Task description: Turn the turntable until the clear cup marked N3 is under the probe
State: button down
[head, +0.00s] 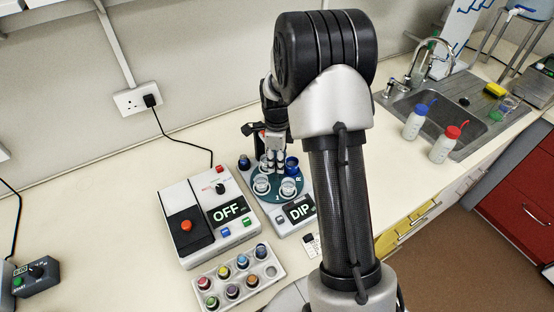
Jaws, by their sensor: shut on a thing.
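The round teal turntable (274,196) sits on a grey base with a panel reading DIP (300,210). A clear cup (261,185) stands at its front left and another clear cup (288,187) at its front right. A blue cup (291,165) stands at the right. The mark N3 cannot be read on any cup. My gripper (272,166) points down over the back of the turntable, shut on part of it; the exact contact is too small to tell. A dark arm piece (249,129) at the back left may belong to the probe, whose tip is hidden.
A white box reading OFF (226,211) with a red button stands left of the turntable. A rack (238,277) of coloured caps lies in front. A sink (455,115) and two bottles (446,143) are at the right. My arm hides the bench right of the turntable.

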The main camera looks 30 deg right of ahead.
jog(key=shift+m, duration=0.5)
dwell(0.3)
jog(key=c, duration=1.3)
grip_release()
jog(key=shift+c, duration=0.2)
notch_tip(320, 180, up, 12)
